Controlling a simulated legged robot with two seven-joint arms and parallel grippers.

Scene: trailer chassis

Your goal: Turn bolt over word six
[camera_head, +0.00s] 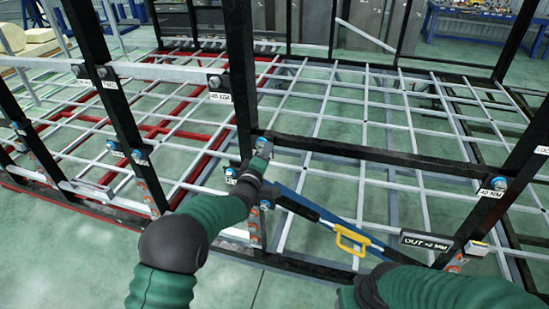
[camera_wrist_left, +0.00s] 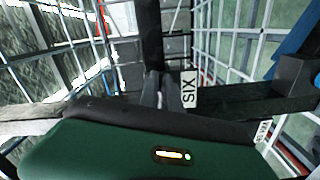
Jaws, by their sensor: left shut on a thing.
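The white label with the word SIX (camera_wrist_left: 189,90) shows in the left wrist view, just right of my left gripper's dark fingers (camera_wrist_left: 152,90). In the head view my left gripper (camera_head: 260,156) is at the black upright post in the middle of the frame. It is shut on what seems to be a bolt on that post; the gripper hides most of it. A bolt with a blue ring (camera_head: 262,142) shows right at the fingertips.
Other blue-ringed bolts sit close by, one left of the gripper (camera_head: 230,173) and one below it (camera_head: 265,205). A blue bar with a yellow handle (camera_head: 351,240) slants down to the right. An OUT +2 MM sign (camera_head: 425,241) is at the right. Black posts and white bars surround the arm.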

